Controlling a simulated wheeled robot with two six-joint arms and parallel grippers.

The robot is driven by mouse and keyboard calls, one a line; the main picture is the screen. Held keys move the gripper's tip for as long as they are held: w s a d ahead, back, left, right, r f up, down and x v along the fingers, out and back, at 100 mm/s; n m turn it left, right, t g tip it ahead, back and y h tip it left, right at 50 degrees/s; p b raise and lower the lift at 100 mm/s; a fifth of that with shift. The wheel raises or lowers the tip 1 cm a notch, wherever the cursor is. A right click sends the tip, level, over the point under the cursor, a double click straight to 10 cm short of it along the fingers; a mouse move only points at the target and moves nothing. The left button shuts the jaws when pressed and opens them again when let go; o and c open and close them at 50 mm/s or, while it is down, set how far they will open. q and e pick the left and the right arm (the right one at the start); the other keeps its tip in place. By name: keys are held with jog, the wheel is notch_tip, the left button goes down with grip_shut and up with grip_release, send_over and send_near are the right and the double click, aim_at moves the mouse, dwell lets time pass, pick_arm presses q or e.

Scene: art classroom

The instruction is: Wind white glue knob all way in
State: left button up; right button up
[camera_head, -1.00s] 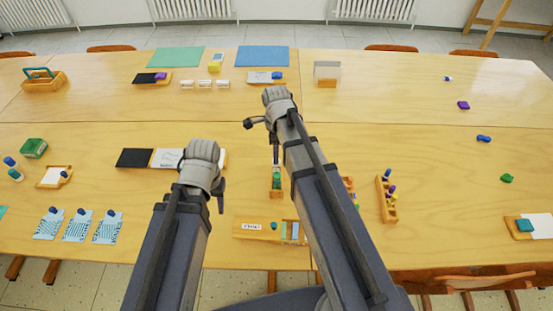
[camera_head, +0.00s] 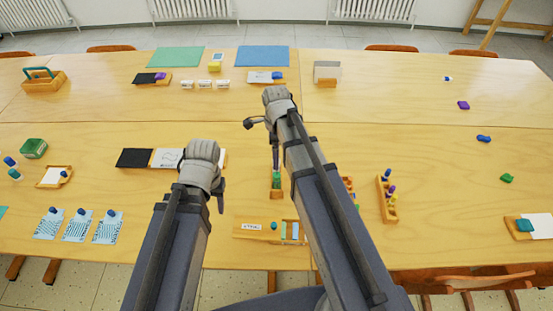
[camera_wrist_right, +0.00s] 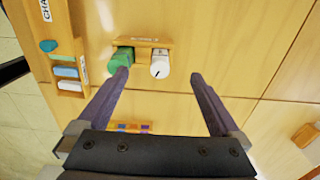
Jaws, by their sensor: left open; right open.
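The white glue (camera_wrist_right: 160,66) shows end-on in the right wrist view, a round white face with a dark line across it. It sits in an orange wooden holder (camera_wrist_right: 153,42) beside a green glue (camera_wrist_right: 121,62). My right gripper (camera_wrist_right: 157,74) is open, with one finger on each side of the white glue in the picture; the left-hand finger overlaps the green glue. I cannot tell how near the fingers are in depth. In the head view the right arm partly hides this area. My left gripper (camera_head: 221,190) is open and empty above the table.
A wooden tray (camera_head: 257,229) with coloured blocks lies near the front edge. A wooden rack (camera_head: 386,198) with several small bottles stands right of my right arm. A black-and-white card set (camera_head: 135,158) lies by the left gripper.

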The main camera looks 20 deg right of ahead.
jog(key=m, duration=0.7)
jog(key=shift+f+b, duration=1.15)
jog(key=shift+b, duration=0.05)
dwell(0.4)
jog(key=c, duration=1.4)
jog(key=shift+c, duration=0.2)
